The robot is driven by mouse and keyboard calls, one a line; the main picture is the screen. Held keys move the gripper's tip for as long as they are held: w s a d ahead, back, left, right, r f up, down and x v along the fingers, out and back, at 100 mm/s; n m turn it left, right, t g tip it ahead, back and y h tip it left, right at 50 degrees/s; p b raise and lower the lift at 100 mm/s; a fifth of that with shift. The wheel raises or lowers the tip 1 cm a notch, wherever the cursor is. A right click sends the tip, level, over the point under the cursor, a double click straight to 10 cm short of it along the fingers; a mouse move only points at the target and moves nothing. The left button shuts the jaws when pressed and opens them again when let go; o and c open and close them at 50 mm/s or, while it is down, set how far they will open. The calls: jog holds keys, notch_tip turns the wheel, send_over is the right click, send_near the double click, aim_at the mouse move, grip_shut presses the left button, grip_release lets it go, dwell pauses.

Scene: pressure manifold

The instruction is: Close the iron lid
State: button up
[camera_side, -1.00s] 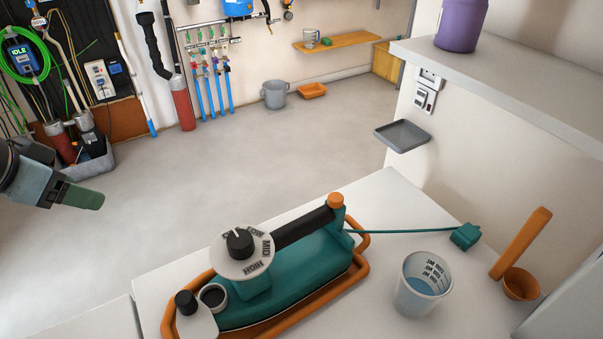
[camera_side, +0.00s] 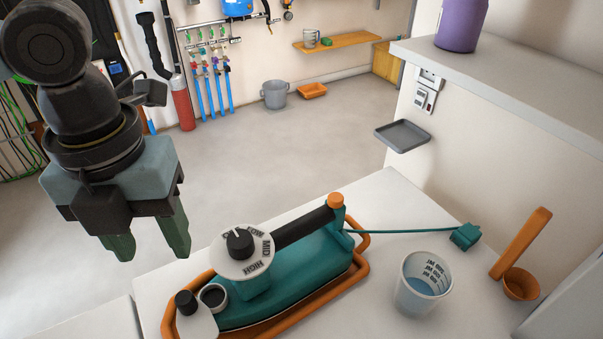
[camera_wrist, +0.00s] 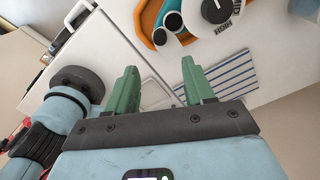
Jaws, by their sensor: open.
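The teal iron (camera_side: 300,276) lies in an orange-rimmed tray (camera_side: 362,262) on the white counter, with a white dial (camera_side: 243,268) and dark handle (camera_side: 303,228). At its near left end, a pale lid (camera_side: 197,322) with a black knob (camera_side: 186,302) sits beside a round dark opening (camera_side: 213,296), which is uncovered. The wrist view shows the knob (camera_wrist: 160,37) and opening (camera_wrist: 172,20) at the top, beyond the fingers. My gripper (camera_side: 151,250) is open and empty, fingers pointing down, left of the iron and apart from it; its green fingers also show in the wrist view (camera_wrist: 158,72).
A measuring cup (camera_side: 422,285) with blue liquid and an orange scoop-like item (camera_side: 520,283) stand right of the iron. A teal cord runs to a plug (camera_side: 465,236). A striped cloth (camera_wrist: 225,75) shows in the wrist view. A shelf with a purple container (camera_side: 461,25) is at right.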

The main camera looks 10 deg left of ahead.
aim_at(183, 298)
jog(key=shift+f, duration=6)
grip_shut()
